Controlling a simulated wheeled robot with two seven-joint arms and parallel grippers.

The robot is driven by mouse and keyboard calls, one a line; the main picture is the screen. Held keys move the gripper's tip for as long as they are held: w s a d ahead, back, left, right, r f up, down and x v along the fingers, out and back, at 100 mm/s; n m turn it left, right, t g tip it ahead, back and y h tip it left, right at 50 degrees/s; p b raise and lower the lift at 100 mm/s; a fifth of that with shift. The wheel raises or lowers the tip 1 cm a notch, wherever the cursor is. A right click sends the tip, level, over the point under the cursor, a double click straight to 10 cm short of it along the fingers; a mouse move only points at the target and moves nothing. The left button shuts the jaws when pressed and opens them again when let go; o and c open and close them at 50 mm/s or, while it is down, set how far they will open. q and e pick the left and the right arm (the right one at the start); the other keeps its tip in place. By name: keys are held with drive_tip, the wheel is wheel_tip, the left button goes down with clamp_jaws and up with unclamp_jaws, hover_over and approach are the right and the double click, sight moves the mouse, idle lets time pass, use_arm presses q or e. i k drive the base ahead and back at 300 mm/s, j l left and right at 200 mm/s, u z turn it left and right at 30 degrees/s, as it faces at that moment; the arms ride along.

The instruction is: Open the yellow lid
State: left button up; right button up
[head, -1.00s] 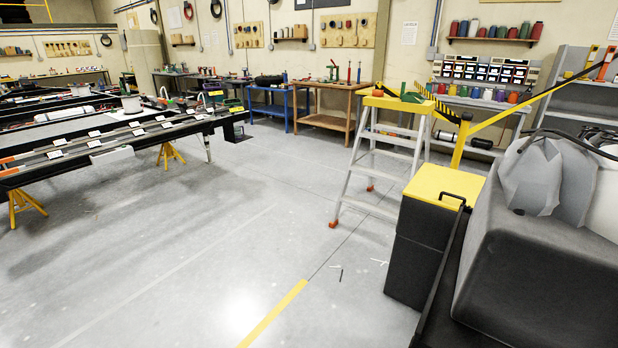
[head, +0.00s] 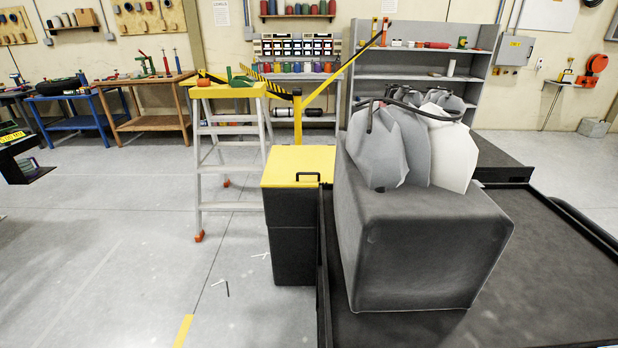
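The yellow lid (head: 290,160) lies flat and closed on top of a tall black bin (head: 293,235) near the middle of the head view. A dark handle (head: 307,176) sits at the lid's front right edge. Neither of my grippers shows in the head view, and nothing touches the lid.
A dark grey padded block (head: 425,255) with grey and white bags (head: 415,145) stands right of the bin on a black platform (head: 545,290). A stepladder (head: 232,150) stands behind left, and a yellow post (head: 298,120) rises behind the lid.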

sight(288, 165)
drive_tip(key=k+z, duration=0.4)
drive_tip(key=k+l+z, duration=0.2)
drive_tip(key=z, duration=0.2)
drive_tip(key=k+l+z, duration=0.35)
drive_tip(key=i+j+z, duration=0.1)
drive_tip(key=j, duration=0.3)
drive_tip(key=i+j, duration=0.2)
drive_tip(key=j, duration=0.25)
drive_tip(key=i+j+z, duration=0.15)
drive_tip(key=j, duration=0.3)
drive_tip(key=i+j, duration=0.15)
drive_tip(key=j, duration=0.3)
drive_tip(key=i+j+z, duration=0.15)
drive_tip(key=j, duration=0.75)
drive_tip(key=i+j+z, duration=0.15)
drive_tip(key=j, duration=0.3)
